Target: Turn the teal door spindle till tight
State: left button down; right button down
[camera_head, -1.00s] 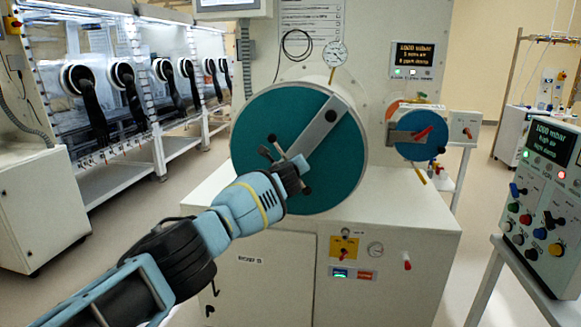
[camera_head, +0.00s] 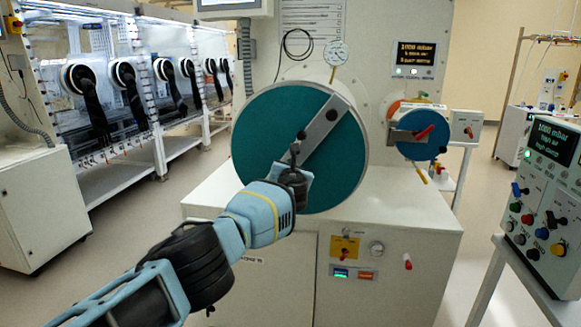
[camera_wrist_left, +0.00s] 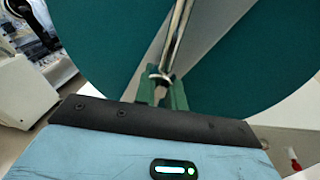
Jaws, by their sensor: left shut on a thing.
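The teal door (camera_head: 275,125) is a large round disc on the front of a white cylindrical chamber, with a grey diagonal bar (camera_head: 328,118) across it. The spindle (camera_head: 294,150) is at the door's middle, mostly hidden by my left gripper (camera_head: 297,170); a dark arm end shows above the gripper. In the left wrist view, a shiny metal rod of the spindle (camera_wrist_left: 177,38) runs down between green fingers, and my left gripper (camera_wrist_left: 161,88) is shut on it. The teal door (camera_wrist_left: 110,50) fills the background there. My right gripper is not in view.
A smaller blue round door (camera_head: 420,135) with a red handle is to the right. A control console (camera_head: 540,200) stands at the right edge. A row of gloveboxes (camera_head: 130,90) lines the left. Below the door is a white cabinet (camera_head: 390,260).

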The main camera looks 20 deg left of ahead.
pick_arm(q)
jog(key=shift+r+m, duration=0.15)
jog(key=shift+m, duration=0.95)
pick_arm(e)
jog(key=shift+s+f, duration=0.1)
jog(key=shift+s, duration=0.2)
pick_arm(q)
jog(key=c, duration=1.5)
grip_release()
jog(key=shift+c, duration=0.2)
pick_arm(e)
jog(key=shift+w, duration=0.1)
